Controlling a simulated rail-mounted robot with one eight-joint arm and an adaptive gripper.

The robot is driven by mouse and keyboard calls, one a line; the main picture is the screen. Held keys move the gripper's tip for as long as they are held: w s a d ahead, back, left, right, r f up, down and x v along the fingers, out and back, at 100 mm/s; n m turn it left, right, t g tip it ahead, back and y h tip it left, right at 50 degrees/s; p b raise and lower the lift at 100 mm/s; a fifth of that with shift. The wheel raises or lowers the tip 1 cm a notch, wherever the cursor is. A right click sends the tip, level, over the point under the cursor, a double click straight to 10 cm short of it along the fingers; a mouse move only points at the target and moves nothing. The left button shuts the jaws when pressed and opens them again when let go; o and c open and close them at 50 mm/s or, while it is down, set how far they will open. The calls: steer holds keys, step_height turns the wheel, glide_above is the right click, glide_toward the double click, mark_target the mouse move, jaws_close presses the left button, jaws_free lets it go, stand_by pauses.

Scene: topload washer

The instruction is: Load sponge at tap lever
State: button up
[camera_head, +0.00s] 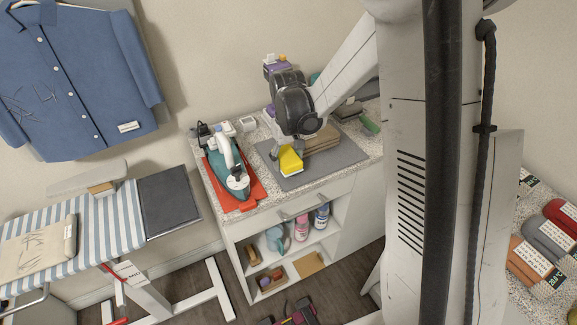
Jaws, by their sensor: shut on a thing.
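A yellow sponge (290,162) is at the fingers of my gripper (286,150), over the grey mat on the counter. The gripper is shut on the sponge and points down. Whether the sponge touches the mat or is just above it is hard to tell. My arm comes in from the upper right and its dark wrist hides part of the counter behind. I cannot make out a tap lever in this view.
The grey mat (328,166) bears folded brown cloths (324,140). A teal iron (226,162) stands on a red mat (247,196) at the left. A green object (369,124) lies at the right. Bottles stand on the shelf below. A striped ironing board (110,216) is at the left.

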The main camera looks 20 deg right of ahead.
mark_target(288, 156)
steer(key=shift+f, duration=1.85)
steer(key=shift+f, duration=0.2)
steer(key=o, duration=1.2)
steer(key=shift+r, duration=0.1)
step_height(288, 156, up, 12)
steer(key=shift+r, duration=0.2)
steer(key=s+r+t, duration=0.3)
steer(key=s+r, duration=0.7)
steer(key=s, duration=0.1)
steer(key=s+m+t, duration=0.1)
steer(key=s+t, duration=0.3)
steer(key=s, duration=0.8)
steer(key=shift+s+a+r+m, duration=0.15)
steer(key=shift+a+r+m, duration=0.2)
steer(key=shift+m, duration=0.05)
